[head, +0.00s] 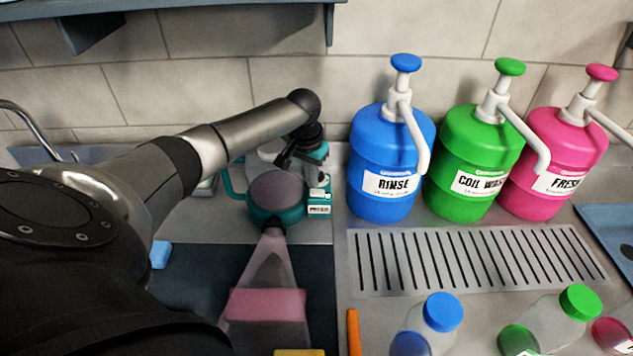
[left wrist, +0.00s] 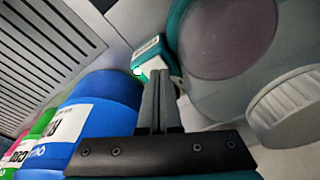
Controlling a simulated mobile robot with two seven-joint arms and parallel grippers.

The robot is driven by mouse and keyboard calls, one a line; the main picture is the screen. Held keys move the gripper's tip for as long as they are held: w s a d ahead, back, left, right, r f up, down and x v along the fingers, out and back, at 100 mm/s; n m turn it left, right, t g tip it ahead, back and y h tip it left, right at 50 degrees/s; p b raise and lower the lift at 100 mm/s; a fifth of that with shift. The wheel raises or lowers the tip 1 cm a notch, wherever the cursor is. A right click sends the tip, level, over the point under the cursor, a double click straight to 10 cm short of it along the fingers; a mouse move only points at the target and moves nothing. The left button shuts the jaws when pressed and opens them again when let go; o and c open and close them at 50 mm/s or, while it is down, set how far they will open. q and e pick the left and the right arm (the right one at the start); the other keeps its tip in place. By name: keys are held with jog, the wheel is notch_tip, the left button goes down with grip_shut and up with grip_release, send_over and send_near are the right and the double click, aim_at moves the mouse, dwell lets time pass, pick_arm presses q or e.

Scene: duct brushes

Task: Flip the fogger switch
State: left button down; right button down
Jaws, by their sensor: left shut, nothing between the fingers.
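The teal fogger (head: 262,217) with a grey-mauve round face stands at the back, left of the blue jug. A small teal box with a white label (head: 319,209) sits at its right side. The box also shows in the left wrist view (left wrist: 150,50), with a small white round spot at its corner. I cannot tell which way any switch is set. My left gripper (head: 318,186) points down over this box. In the left wrist view its fingers (left wrist: 160,75) are together and empty, with tips close to the box; contact is unclear. My right gripper is not in view.
The blue RINSE jug (head: 385,150) stands close to the right of the gripper, with green (head: 470,150) and pink (head: 555,150) pump jugs beyond. A translucent cone (head: 268,265) extends forward from the fogger.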

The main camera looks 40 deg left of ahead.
aim_at(312, 192)
pick_arm(q)
jog(key=shift+f+b, duration=0.4)
jog(key=shift+f, duration=0.5)
dwell(0.4)
notch_tip(312, 192, up, 7)
jog(key=p, duration=0.8)
jog(key=shift+r+p, duration=0.1)
jog(key=shift+p, duration=0.2)
dwell(0.4)
